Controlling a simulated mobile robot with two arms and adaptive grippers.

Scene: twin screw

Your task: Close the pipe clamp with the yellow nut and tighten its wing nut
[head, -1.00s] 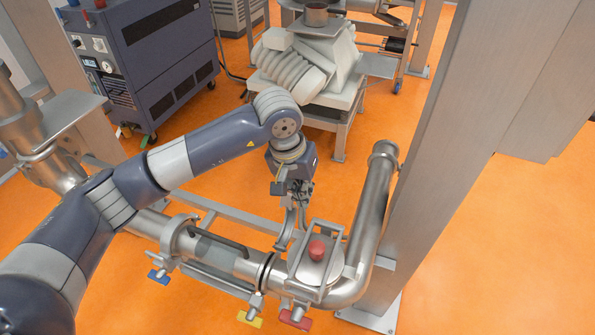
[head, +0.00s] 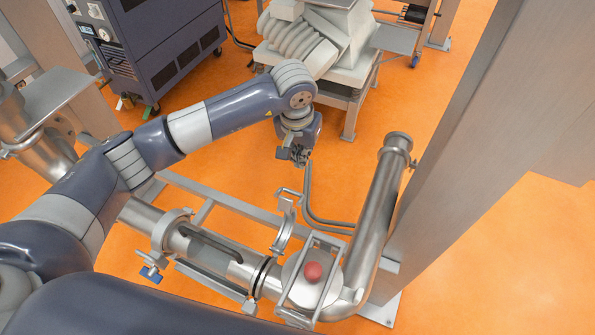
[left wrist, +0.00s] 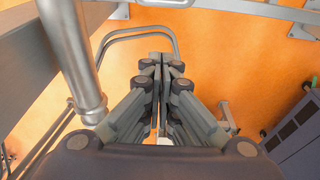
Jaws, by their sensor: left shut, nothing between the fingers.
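The pipe clamp on the joint beside the black seal ring stands open. Its curved upper half (head: 285,226) sticks up behind the pipe, apart from the pipe's top. The clamp's bolt end (head: 250,306) shows at the front of the pipe. The yellow wing nut is hidden behind a dark arm link of mine across the bottom. My left gripper (head: 301,157) is shut and empty, above and behind the clamp half, apart from it. Its closed fingers also show in the left wrist view (left wrist: 160,60). My right gripper is out of the picture.
A clamp with a blue wing nut (head: 150,273) sits farther left on the pipe. The red-knobbed sight port (head: 313,271) stands just right of the open clamp. The pipe elbow (head: 375,210) rises at right near a steel column (head: 455,165). A bent rail (head: 318,215) runs behind.

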